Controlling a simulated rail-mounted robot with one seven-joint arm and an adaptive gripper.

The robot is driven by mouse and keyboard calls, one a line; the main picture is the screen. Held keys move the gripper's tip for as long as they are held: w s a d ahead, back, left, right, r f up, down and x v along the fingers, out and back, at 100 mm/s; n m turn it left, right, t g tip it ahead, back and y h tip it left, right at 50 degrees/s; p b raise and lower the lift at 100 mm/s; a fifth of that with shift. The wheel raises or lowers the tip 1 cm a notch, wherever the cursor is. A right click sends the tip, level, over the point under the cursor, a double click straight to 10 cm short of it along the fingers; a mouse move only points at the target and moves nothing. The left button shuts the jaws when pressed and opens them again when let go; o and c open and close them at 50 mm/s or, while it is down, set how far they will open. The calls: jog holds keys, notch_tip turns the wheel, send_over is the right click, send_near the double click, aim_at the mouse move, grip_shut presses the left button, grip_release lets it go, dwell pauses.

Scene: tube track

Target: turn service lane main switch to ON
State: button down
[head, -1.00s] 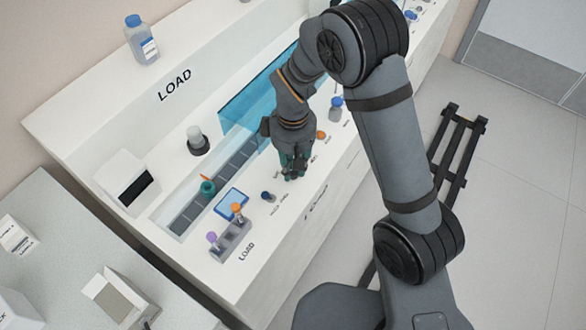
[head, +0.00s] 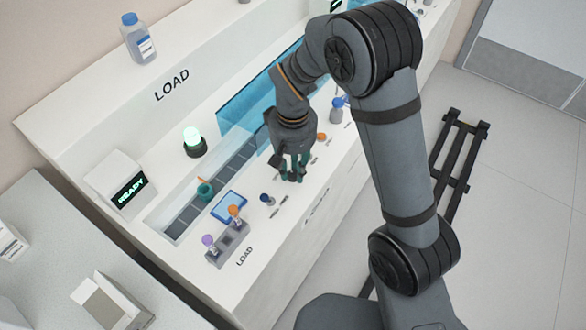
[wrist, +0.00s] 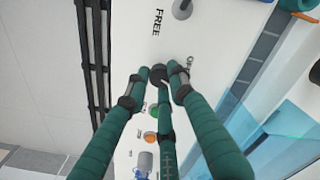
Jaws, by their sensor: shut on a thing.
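The main switch (wrist: 158,73) is a small dark knob on the white panel, seen between my fingertips in the wrist view. Printed lettering beside it is partly hidden by a finger, so I cannot read its setting. My gripper (wrist: 160,78) has three green fingers closed around the knob. In the head view my gripper (head: 293,176) points down at the front strip of the panel and hides the switch. The display box (head: 130,188) reads READY in green, and the lamp (head: 194,139) glows green.
An orange button (head: 321,137) and a blue-capped bottle (head: 338,110) are to the right. A transparent blue cover (head: 245,92) stands behind.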

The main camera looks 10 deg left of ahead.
aim_at(293, 173)
jog(key=c, duration=1.5)
grip_release()
notch_tip(293, 173, up, 12)
jog(key=shift+r, duration=0.1)
notch_tip(293, 173, down, 12)
jog(key=shift+f, duration=0.1)
